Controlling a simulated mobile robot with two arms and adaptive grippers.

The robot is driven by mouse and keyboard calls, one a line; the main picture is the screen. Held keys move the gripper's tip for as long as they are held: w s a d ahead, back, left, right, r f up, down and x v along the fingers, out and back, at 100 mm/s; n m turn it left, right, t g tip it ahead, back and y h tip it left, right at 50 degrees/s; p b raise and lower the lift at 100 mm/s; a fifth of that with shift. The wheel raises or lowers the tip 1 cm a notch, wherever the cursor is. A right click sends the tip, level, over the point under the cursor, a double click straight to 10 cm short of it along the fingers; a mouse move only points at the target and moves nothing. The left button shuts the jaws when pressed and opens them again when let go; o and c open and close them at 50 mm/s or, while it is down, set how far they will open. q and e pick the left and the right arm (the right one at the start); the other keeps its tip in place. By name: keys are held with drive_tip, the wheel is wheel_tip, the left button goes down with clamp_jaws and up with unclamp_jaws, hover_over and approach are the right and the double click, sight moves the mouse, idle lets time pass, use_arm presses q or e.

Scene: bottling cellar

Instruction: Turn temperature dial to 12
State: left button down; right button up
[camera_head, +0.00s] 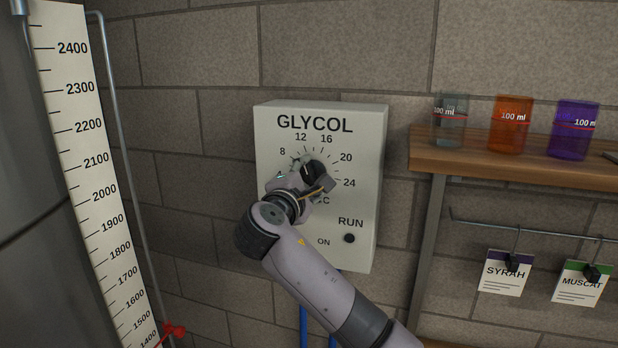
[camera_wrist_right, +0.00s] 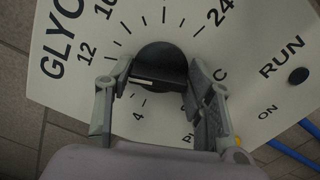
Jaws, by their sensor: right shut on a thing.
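The pale GLYCOL control box (camera_head: 366,135) hangs on the block wall. Its black temperature dial (camera_head: 314,172) sits inside a scale with 8, 12, 16, 20 and 24 showing. My right gripper (camera_head: 303,171) is at the dial and hides part of the lower scale. In the right wrist view the dial (camera_wrist_right: 160,65) is between the two fingers of my right gripper (camera_wrist_right: 160,82), which is shut on it. A pale line crosses the dial's grip between the fingers. My left gripper is not in view.
The RUN button (camera_head: 349,238) is on the box's lower right. A wooden shelf (camera_head: 480,165) with several coloured beakers stands to the right, with hanging tags below. A tank with a level scale (camera_head: 75,130) and a pipe stand at left. Blue hoses (camera_head: 303,322) hang below the box.

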drive_tip(key=shift+r, duration=0.4)
drive_tip(key=o, duration=1.1)
drive_tip(key=shift+a+f, duration=0.1)
drive_tip(key=shift+f, duration=0.1)
drive_tip(key=shift+f, duration=0.1)
drive_tip(key=v, duration=1.2)
